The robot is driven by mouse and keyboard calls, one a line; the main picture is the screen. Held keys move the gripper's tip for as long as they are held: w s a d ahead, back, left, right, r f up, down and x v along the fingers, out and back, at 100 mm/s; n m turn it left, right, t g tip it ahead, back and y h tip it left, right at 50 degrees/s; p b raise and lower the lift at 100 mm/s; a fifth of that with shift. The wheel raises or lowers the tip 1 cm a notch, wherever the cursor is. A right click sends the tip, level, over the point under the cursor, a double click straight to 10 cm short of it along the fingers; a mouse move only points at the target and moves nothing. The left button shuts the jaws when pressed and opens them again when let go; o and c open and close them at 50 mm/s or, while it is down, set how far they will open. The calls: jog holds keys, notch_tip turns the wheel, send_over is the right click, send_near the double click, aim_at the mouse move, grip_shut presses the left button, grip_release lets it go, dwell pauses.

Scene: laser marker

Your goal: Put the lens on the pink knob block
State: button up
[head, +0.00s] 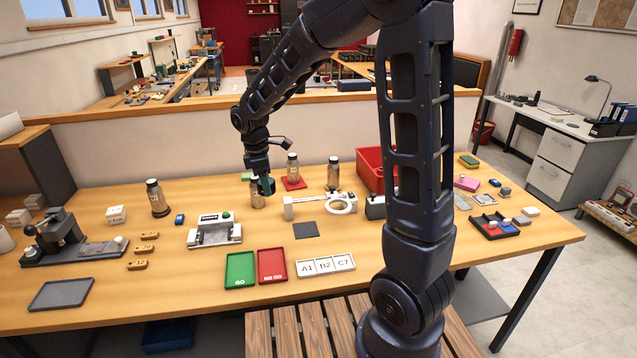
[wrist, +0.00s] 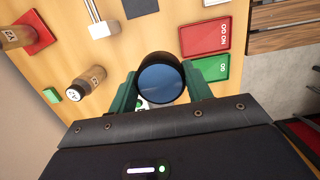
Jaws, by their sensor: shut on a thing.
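My gripper (wrist: 160,84) is shut on the lens (wrist: 162,80), a short dark cylinder with a glossy bluish face, held between the two green fingers in the wrist view. In the head view my gripper (head: 266,184) is above the back middle of the table, by a bottle (head: 257,199); the lens is too small to make out there. A pink block (head: 467,182) lies at the right rear of the table, well to the right of my gripper. I cannot tell whether it has a knob. It is not in the wrist view.
A red bin (head: 370,168) and a white ring stand (head: 303,207) lie between my gripper and the pink block. Green (head: 239,284) and red (head: 271,278) trays sit at the front. More bottles (head: 333,174) stand at the back. A black tray (head: 481,231) is at right.

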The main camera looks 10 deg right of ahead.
jog(key=w+d+r+m, duration=0.3)
jog(key=w+d+m, duration=0.4)
jog(key=w+d, duration=1.85)
jog(key=w+d+m+g, duration=0.1)
jog(key=w+d+m, duration=0.15)
jog(key=d, duration=2.15)
jog(key=m+y, duration=0.1)
jog(key=m, duration=0.6)
send_over(473, 185)
jog(key=f, duration=2)
jog(key=shift+a+f, duration=0.15)
jog(key=shift+a, duration=0.05)
